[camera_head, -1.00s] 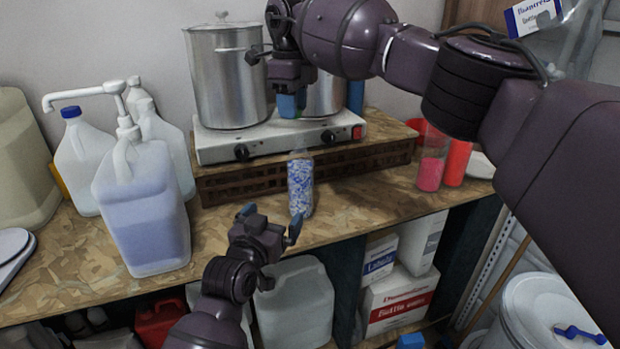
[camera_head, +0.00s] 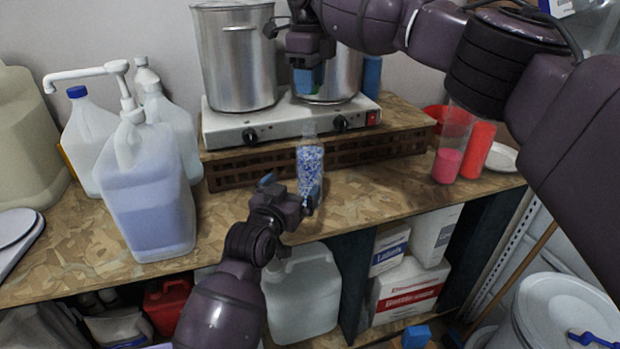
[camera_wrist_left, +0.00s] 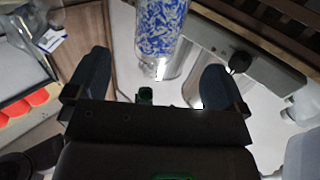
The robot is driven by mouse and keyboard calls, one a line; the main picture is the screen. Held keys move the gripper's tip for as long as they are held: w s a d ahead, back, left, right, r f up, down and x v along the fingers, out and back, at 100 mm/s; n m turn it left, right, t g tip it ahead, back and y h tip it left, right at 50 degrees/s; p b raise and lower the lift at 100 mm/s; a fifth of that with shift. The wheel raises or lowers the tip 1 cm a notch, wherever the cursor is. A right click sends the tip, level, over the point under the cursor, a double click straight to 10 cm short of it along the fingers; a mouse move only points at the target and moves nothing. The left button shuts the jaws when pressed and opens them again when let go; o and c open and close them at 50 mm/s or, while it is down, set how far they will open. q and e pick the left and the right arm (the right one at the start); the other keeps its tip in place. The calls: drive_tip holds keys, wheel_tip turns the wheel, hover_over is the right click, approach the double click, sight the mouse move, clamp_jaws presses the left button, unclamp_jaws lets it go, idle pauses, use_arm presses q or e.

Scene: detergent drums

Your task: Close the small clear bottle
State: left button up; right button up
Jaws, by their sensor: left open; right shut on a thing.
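The small clear bottle (camera_head: 310,168) stands upright on the wooden bench in front of the hot plate, filled with blue and white bits. My left gripper (camera_head: 290,189) is open just in front of the bottle, low on its near side. In the left wrist view the bottle (camera_wrist_left: 162,30) shows between the two spread fingers of the left gripper (camera_wrist_left: 155,80), towards the top of the picture. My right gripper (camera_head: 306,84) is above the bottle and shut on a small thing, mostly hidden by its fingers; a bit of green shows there. No cap is visible on the bottle.
The hot plate (camera_head: 235,128) with steel pots (camera_head: 238,60) stands behind the bottle. A jug with a white pump (camera_head: 148,195) is at left. Pink (camera_head: 450,165) and red (camera_head: 478,150) containers stand at right. The bench front around the bottle is clear.

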sight(310, 165)
use_arm(q)
drive_tip(key=x, duration=1)
drive_tip(key=c, duration=1.4)
use_arm(e)
drive_tip(key=shift+f, duration=2.55)
drive_tip(key=shift+f, duration=0.9)
drive_tip(key=shift+f, duration=0.55)
